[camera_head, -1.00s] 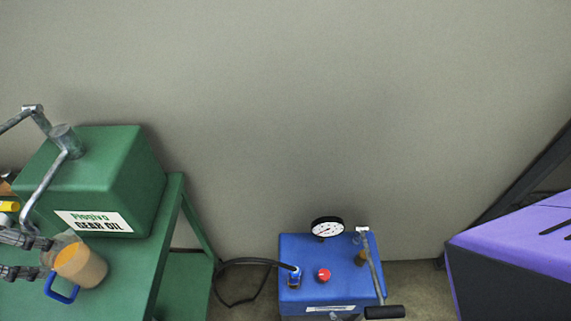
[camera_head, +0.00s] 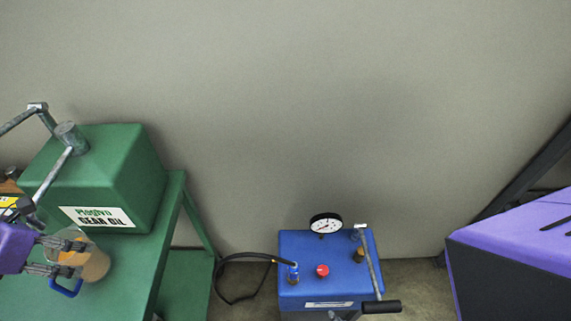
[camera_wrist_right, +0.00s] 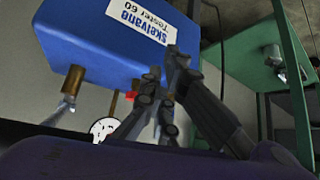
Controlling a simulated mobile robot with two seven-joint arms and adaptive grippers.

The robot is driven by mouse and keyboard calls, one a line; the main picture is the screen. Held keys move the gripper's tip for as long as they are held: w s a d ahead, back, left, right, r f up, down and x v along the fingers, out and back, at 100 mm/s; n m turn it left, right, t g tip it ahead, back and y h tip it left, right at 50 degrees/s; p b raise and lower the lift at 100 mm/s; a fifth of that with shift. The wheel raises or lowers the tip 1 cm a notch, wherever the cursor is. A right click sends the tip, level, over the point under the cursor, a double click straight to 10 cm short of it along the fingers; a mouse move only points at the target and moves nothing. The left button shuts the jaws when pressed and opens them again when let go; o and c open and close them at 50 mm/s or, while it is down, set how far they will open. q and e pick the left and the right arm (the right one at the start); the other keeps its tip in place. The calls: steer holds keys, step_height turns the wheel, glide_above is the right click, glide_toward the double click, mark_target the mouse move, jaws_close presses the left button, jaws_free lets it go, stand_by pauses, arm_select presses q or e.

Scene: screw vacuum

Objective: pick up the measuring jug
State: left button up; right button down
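The measuring jug (camera_head: 97,266), clear with orange-brown liquid and a blue handle (camera_head: 66,288), stands on the green cart (camera_head: 135,275) at the lower left of the head view. My left gripper (camera_head: 84,257) has its dark fingers spread apart and reaching over the jug from the left, partly covering it. I cannot tell whether they touch it. My right gripper (camera_wrist_right: 165,65) shows only in the right wrist view, with its dark fingers converging in front of a blue box. Whether they are open or shut is unclear, and no held object is visible.
A green gear oil tank (camera_head: 105,175) with a metal crank stands behind the jug. A blue tester box (camera_head: 345,268) with gauge, red knob, hose and lever is at bottom centre. It also fills the wrist view's top (camera_wrist_right: 85,40). A purple-topped block (camera_head: 520,240) is at right.

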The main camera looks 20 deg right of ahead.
arm_select(q)
steer(key=c, duration=1.4)
jaws_close()
steer(key=shift+r, duration=0.2)
